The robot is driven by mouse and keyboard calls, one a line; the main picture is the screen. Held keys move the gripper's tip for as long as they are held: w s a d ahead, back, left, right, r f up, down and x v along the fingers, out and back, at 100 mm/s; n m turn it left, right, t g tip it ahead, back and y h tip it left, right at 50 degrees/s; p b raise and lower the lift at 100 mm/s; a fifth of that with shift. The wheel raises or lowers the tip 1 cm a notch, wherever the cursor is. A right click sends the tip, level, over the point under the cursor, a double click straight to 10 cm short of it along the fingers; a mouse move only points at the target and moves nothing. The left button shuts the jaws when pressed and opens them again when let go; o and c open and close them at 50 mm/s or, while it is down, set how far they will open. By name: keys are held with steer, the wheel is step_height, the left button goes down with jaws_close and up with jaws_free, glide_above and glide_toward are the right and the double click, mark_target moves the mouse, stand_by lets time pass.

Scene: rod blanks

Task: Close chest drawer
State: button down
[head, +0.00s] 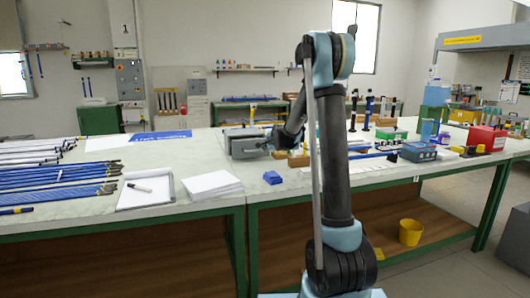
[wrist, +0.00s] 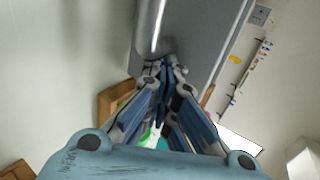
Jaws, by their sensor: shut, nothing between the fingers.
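A small grey metal chest (head: 242,134) stands on the workbench in the head view, left of my arm. My gripper (head: 266,149) is at its right front, partly overlapping it in the picture. In the wrist view my gripper (wrist: 166,64) has its fingertips together and empty. A broad grey face (wrist: 205,40) fills the upper middle of that view, with a shiny rounded metal bar (wrist: 152,22) along its left side. The fingertips are close to the lower end of this bar; I cannot tell if they touch. How far the drawer stands out is not clear.
A blue block (head: 272,177), a paper stack (head: 212,185) and a clipboard (head: 148,190) lie left of my arm. Blue rods (head: 75,174) lie farther left. Wooden pieces (head: 298,160) are near my gripper. A red box (head: 487,138) stands at the right.

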steer(key=w, duration=0.2)
steer(key=w+a, duration=0.1)
steer(key=w, duration=0.2)
steer(key=w+a, duration=0.1)
steer(key=w, duration=0.2)
steer(key=shift+w+a, duration=0.15)
steer(key=shift+a, duration=0.05)
